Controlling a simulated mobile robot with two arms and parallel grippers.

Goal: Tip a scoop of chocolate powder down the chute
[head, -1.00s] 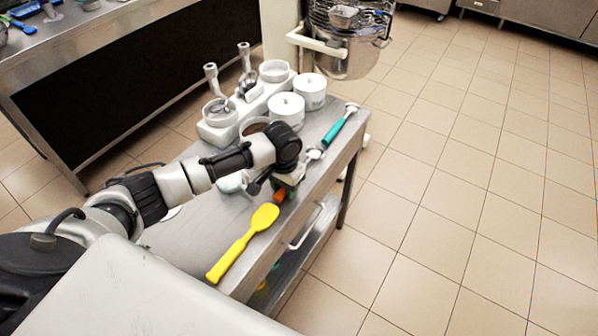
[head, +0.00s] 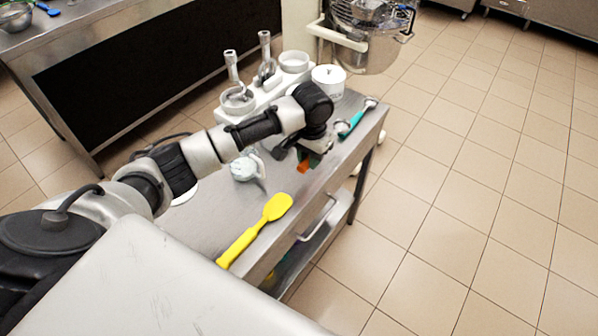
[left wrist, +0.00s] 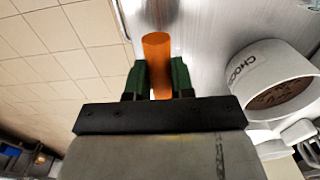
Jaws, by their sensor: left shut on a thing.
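My left gripper (head: 308,155) is over the cart top, shut on an orange handle (head: 303,166). In the left wrist view the green fingertips (left wrist: 160,80) grip this orange handle (left wrist: 157,60) from both sides; its scoop end is not visible. A white tub (left wrist: 275,75) marked "CHOC…" with brown powder (left wrist: 275,97) inside stands to the right of the gripper in that view. My right gripper is not in view.
A steel counter (head: 100,35) stands behind. The tiled floor at right is clear.

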